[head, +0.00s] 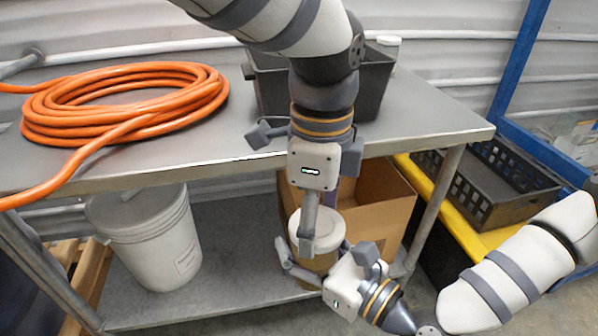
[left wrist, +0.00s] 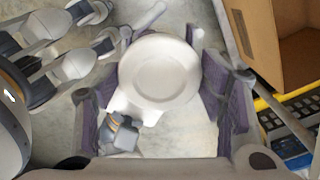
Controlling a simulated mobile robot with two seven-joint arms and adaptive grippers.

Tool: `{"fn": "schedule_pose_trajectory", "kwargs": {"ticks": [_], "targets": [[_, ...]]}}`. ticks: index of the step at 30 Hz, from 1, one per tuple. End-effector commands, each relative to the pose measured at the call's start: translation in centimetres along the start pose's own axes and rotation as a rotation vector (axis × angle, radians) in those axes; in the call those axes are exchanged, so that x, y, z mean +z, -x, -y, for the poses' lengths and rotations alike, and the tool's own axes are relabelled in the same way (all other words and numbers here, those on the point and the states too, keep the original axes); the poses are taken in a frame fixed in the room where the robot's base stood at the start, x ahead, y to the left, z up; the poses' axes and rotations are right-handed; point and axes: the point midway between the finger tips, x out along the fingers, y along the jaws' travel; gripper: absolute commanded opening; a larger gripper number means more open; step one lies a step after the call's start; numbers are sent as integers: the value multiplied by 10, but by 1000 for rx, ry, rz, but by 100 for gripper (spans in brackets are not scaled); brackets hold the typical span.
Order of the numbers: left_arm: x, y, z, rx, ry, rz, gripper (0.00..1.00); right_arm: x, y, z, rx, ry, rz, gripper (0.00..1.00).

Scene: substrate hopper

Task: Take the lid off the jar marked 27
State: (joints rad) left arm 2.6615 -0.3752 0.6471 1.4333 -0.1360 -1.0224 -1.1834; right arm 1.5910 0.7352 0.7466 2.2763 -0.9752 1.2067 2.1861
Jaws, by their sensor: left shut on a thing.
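A jar (head: 318,263) with a tan body and a wide white lid (head: 331,230) is low in front of the table, at the centre of the head view. The lid shows round from above in the left wrist view (left wrist: 160,70), between purple finger pads. My left gripper (head: 318,242) points down from above and is shut on the lid. The lid appears seated on the jar. My right gripper (head: 325,265) reaches in from the right at the jar's body, a finger to each side; its grip is unclear. No number on the jar is readable.
A steel table (head: 225,135) holds a coiled orange hose (head: 125,95) and a black bin (head: 375,85). A white bucket (head: 150,235) stands on the lower shelf (head: 240,270). A cardboard box (head: 385,200) is behind the jar. A black crate (head: 485,185) sits at right.

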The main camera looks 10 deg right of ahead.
Motion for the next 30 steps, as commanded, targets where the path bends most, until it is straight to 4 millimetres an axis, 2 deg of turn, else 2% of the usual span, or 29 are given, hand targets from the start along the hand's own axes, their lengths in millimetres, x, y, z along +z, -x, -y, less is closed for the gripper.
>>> {"fn": "schedule_pose_trajectory", "kwargs": {"ticks": [1, 3, 6, 9, 12, 20, 21, 23, 30], "targets": [[-1, 0, 2, -12, 178, 1, 30, 6, -1, -6, 17, 2, 16, 0], [0, 0, 2, -13, 427, 2, 30, 7, -1, -6, 17, 2, 16, 0], [1, 1, 1, -14, 681, 4, 30, 7, -1, -6, 18, 2, 16, 0], [2, 1, 1, -16, 834, 5, 30, 7, 0, -7, 18, 3, 15, 0], [3, 2, 1, -18, 898, 7, 30, 6, 0, -6, 18, 3, 14, 0], [5, 1, 2, -21, 905, 10, 30, 5, 0, -6, 17, 2, 12, 0], [5, 1, 2, -21, 904, 10, 70, 5, 0, -6, 17, 2, 11, 0], [4, 1, 1, -20, 904, 11, 84, 5, 0, -6, 15, 1, 10, 0], [3, 1, 0, -12, 902, 11, 84, 4, 0, -4, 10, 1, 9, 0]]}}
